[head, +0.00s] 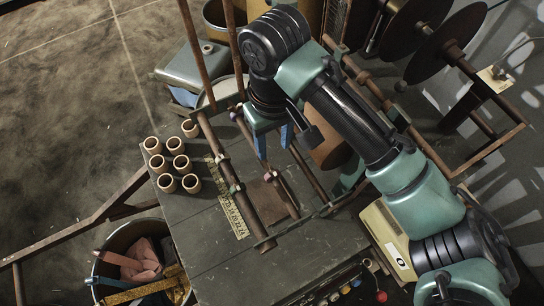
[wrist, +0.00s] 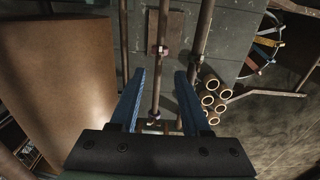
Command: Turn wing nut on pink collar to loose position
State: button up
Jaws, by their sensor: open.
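A small pinkish collar (head: 268,176) sits on the thinner rod of the winding frame, and it also shows in the wrist view (wrist: 160,50), above the space between my fingers. Its wing nut is too small to make out clearly. A purplish collar (head: 237,113) sits farther back on the same rod; it shows between my fingers in the wrist view (wrist: 153,118). My gripper (head: 273,142) has blue fingers and is open and empty, above the frame and apart from the pinkish collar. In the wrist view, the fingers (wrist: 160,75) stand on either side of the rod.
A thicker shaft (head: 258,220) runs beside the rod and carries other collars. A yellow scale (head: 230,208) lies on the table beside several tan tubes (head: 167,183). A brown roll (wrist: 62,80) stands close on the left in the wrist view. A bin (head: 118,240) holds coloured strips.

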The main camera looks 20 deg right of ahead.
aim_at(273, 170)
notch_tip(273, 170, down, 10)
jog(key=shift+f+p, duration=0.2)
jog(key=shift+p, duration=0.25)
grip_shut()
